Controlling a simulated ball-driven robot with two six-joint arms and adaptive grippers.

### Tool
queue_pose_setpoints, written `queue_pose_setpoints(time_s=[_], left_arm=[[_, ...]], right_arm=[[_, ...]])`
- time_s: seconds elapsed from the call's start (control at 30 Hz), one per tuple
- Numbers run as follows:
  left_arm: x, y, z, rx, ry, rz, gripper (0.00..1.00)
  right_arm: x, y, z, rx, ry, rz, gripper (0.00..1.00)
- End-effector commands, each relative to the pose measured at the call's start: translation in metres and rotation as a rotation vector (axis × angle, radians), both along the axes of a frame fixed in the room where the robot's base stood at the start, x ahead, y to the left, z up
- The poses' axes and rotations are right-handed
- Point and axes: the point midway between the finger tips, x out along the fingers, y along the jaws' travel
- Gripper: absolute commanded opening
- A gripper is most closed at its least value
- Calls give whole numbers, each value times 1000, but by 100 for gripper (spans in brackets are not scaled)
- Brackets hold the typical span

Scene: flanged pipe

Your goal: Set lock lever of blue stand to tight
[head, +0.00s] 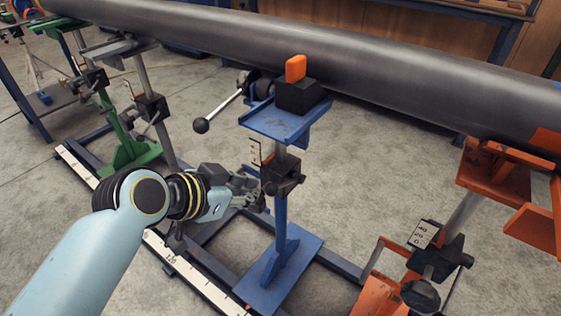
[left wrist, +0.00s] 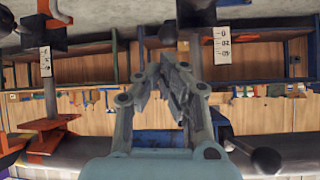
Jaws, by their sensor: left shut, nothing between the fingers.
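The blue stand (head: 283,215) stands upright near the middle of the head view, with a dark clamp collar (head: 283,178) on its post. A lever with a black ball knob (head: 201,125) sticks out to the left near its top. A black ball also shows at the lower right of the left wrist view (left wrist: 267,160). My left gripper (head: 258,190) is shut and empty, just left of the collar and below the ball lever; contact cannot be told. Its fingers show in the left wrist view (left wrist: 176,68), in front of the stand. My right gripper is not in view.
A large grey pipe (head: 330,55) runs above the stands. An orange stand (head: 505,178) is at the right and a green stand (head: 125,145) at the left. A white ruler rail (head: 160,248) lies along the floor frame. Bare floor shows between the stands.

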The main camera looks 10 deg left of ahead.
Motion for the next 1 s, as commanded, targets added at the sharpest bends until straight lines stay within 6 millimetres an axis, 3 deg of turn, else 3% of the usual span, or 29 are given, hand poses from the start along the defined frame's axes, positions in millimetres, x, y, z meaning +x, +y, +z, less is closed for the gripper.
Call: queue_pose_setpoints(time_s=[0.1,0.47,0.67,1.0], left_arm=[[9,-3,25,-10,-38,4,0],[12,-3,26,-11,-39,7,0],[23,-9,16,-14,-39,8,0],[67,-31,-20,-12,-38,7,0]], right_arm=[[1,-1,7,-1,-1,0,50],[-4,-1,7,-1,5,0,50],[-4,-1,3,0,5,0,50],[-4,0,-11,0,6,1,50]])
